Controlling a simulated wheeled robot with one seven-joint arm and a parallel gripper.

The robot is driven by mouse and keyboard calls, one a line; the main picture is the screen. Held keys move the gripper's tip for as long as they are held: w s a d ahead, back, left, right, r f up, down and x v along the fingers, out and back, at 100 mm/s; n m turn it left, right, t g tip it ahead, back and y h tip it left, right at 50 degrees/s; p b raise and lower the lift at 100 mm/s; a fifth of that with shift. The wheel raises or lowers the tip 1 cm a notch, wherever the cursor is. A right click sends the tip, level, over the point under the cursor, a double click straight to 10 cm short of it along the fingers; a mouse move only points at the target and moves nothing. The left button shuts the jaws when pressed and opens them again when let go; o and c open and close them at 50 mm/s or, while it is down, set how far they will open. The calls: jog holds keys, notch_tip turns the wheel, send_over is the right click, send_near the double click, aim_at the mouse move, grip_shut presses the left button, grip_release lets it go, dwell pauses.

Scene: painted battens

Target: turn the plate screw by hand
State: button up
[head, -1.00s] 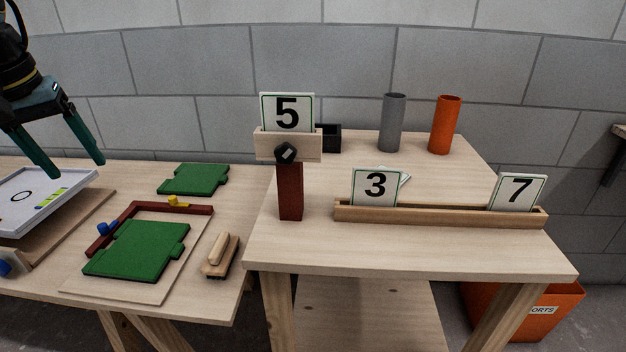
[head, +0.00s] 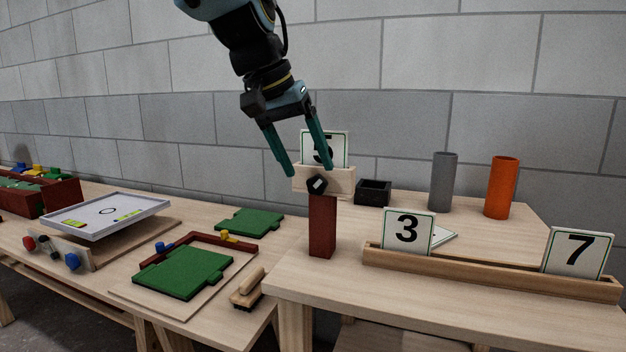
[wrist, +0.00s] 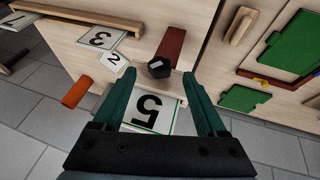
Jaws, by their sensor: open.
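The plate screw is a black faceted knob (head: 317,185) on the front of a pale wooden holder (head: 343,184) atop a dark red post (head: 322,228). A white plate with a 5 (head: 340,148) stands upright in the holder, partly hidden by a finger. My gripper (head: 310,172) is open and empty, reaching down at the holder from above. In the wrist view the knob (wrist: 159,68) lies between and slightly beyond the fingertips (wrist: 160,76), with a gap on each side. I cannot tell whether a finger touches the holder.
A wooden rack (head: 480,270) holds plates 3 (head: 408,231) and 7 (head: 577,252) to the right. Grey (head: 443,182) and orange (head: 501,188) cylinders and a black box (head: 373,193) stand behind. Green boards (head: 183,272) and a brush (head: 247,288) lie left.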

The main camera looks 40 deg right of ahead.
aim_at(314, 181)
jog(key=shift+x, duration=1.9)
jog(key=shift+c, duration=0.4)
grip_shut()
